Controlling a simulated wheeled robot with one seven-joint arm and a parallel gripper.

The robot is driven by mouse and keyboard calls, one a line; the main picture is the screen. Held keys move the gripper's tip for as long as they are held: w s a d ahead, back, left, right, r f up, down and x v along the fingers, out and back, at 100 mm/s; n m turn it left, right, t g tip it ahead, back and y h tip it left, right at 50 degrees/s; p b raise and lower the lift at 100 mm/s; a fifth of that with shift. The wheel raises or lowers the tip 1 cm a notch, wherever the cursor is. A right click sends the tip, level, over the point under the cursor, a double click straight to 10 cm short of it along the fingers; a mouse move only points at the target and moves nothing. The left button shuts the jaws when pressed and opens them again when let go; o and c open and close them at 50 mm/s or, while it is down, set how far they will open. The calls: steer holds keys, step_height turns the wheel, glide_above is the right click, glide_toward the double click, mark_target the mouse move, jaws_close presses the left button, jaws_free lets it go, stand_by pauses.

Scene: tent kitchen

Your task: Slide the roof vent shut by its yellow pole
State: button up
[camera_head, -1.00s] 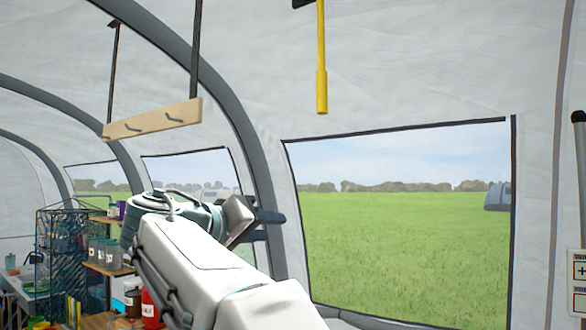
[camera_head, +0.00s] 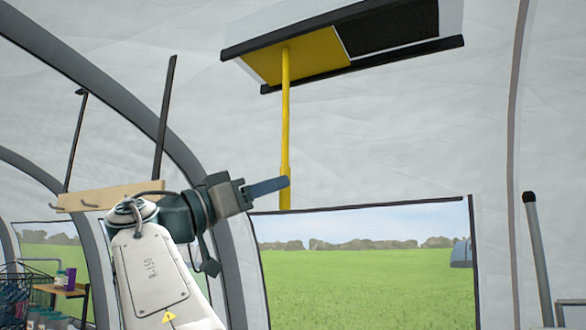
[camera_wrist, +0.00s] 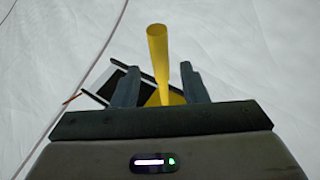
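The roof vent (camera_head: 395,28) is at the top of the head view, between two dark rails (camera_head: 400,58). Its yellow panel (camera_head: 300,58) covers the left part, and the right part shows dark. The yellow pole (camera_head: 285,120) hangs straight down from the panel. My gripper (camera_head: 284,184) is level with the pole's lower part, and its fingers overlap the pole in the head view. In the wrist view, the pole (camera_wrist: 158,60) shows between the spread fingers of my gripper (camera_wrist: 159,82), with gaps on both sides. The vent (camera_wrist: 118,80) appears behind them, partly hidden.
A wooden hanging bar (camera_head: 105,198) is left of my arm, on dark straps. A window (camera_head: 370,270) lies behind and below the pole. A grey post (camera_head: 538,255) stands at the right. The space right of the pole looks clear.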

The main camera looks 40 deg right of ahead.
steer(key=p+x, duration=0.2)
steer(key=x, duration=0.4)
jaws_close()
